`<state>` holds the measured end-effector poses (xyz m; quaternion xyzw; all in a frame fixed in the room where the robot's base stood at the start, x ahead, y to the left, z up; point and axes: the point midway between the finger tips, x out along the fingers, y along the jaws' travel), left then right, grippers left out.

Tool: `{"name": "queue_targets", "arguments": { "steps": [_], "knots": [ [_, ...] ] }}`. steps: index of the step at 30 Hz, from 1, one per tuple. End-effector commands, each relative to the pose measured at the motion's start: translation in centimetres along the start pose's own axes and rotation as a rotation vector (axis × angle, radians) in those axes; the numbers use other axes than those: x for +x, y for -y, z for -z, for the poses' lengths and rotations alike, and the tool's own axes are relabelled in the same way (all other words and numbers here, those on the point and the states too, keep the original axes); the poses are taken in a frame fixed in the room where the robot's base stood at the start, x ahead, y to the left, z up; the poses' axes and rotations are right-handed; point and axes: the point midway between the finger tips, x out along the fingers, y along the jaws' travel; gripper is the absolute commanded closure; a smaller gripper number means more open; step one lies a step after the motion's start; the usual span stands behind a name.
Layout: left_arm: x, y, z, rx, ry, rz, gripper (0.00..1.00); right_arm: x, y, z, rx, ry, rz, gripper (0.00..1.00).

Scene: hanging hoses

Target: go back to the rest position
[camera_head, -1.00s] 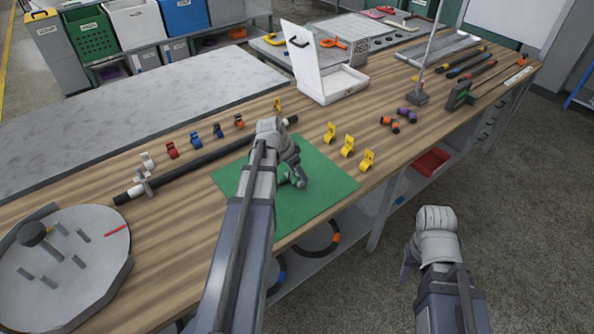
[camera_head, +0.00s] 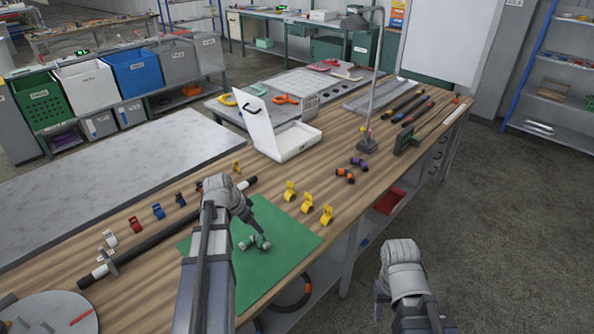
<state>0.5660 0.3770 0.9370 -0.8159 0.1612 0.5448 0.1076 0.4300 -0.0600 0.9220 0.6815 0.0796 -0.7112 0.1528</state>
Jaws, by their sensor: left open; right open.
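My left gripper (camera_head: 254,222) is open and empty above the green mat (camera_head: 285,257). A small green and grey fitting (camera_head: 256,243) lies on the mat just below its fingertips, apart from them as far as I can tell. My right gripper (camera_head: 379,300) is open and empty. It hangs beyond the table's front edge, over the floor at the lower right. Its fingers are partly hidden behind its wrist.
A black hose (camera_head: 160,238) lies on the wooden table beside several coloured clips (camera_head: 158,211). Several yellow clips (camera_head: 308,203) stand right of the mat. An open white case (camera_head: 290,143) and a lamp stand (camera_head: 368,143) stand further back. A round grey fixture (camera_head: 50,312) is at lower left.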

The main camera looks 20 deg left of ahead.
Motion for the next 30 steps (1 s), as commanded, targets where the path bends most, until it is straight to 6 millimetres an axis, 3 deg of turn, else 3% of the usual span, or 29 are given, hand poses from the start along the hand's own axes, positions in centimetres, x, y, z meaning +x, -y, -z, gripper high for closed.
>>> {"name": "queue_targets", "arguments": {
  "steps": [4,7,14,21,25,30],
  "knots": [
    [0.1,-0.5,0.2,0.002,0.004,-0.004,0.40,0.0,0.0,0.0,0.000,0.000,0.000,0.50],
    [0.6,-2.8,0.9,0.004,0.030,-0.020,0.40,0.0,0.0,0.0,0.000,0.000,0.000,0.50],
    [2.3,-14.3,2.6,-0.002,0.181,-0.064,0.40,0.0,0.0,0.0,0.000,0.000,0.000,0.50],
    [2.5,-25.7,1.7,-0.015,0.342,-0.022,0.40,0.0,0.0,0.0,0.000,0.000,0.000,0.50],
    [2.0,-30.1,0.5,-0.022,0.402,0.025,0.40,0.0,0.0,0.0,0.000,0.000,0.000,0.50],
    [1.5,-33.4,-0.6,-0.032,0.442,0.079,0.40,0.0,0.0,0.0,0.000,0.000,0.000,0.50]
  ]
}}
